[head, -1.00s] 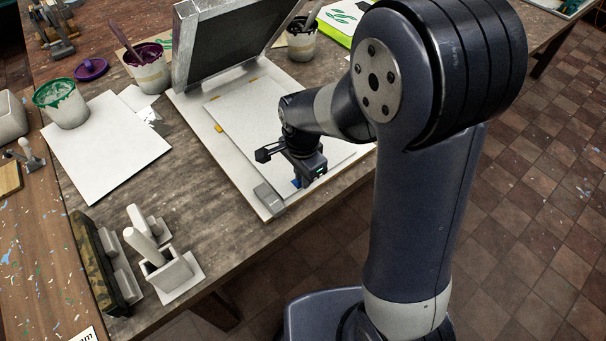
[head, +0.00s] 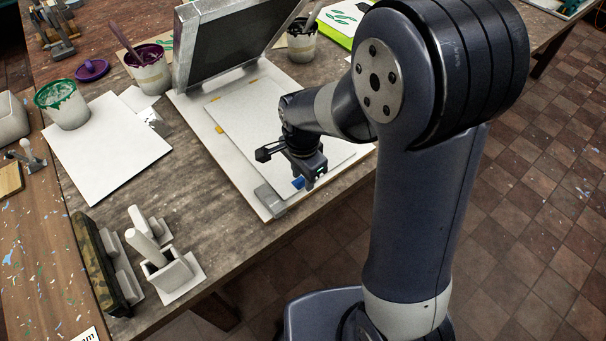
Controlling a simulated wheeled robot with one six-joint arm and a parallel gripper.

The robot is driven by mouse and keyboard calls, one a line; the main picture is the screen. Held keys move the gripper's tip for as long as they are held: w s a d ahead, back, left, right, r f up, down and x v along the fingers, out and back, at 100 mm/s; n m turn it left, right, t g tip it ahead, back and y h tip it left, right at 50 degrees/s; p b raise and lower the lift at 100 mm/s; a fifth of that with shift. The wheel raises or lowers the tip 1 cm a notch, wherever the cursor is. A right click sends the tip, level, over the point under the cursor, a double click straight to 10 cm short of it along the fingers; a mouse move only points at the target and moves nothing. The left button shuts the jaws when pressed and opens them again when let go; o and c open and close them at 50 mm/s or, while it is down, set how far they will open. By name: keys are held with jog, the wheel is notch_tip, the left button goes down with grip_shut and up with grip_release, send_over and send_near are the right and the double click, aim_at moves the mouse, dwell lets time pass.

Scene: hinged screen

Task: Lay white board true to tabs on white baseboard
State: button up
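The white board (head: 240,118) lies flat on the larger white baseboard (head: 188,108), under the raised hinged screen (head: 232,45). Whether the board touches the tabs is too small to tell. My gripper (head: 290,172) is low over the board's near part, with a small blue piece (head: 298,183) just beneath it. My wrist hides part of the board. I cannot see whether the fingers are closed on anything.
A grey block (head: 270,201) sits on the baseboard's near corner. Paint pots (head: 150,72) and (head: 301,42) stand beside the screen. A green-rimmed pot (head: 62,103) stands on a white sheet (head: 110,160) at left. Bare tabletop (head: 215,215) lies between baseboard and tool holder (head: 165,270).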

jog(key=shift+r+p, duration=2.25)
jog(key=shift+r, duration=0.95)
jog(key=shift+f, duration=0.15)
notch_tip(320, 180, down, 7)
jog(key=b, duration=0.5)
jog(key=shift+b, duration=0.35)
jog(key=shift+d, duration=0.15)
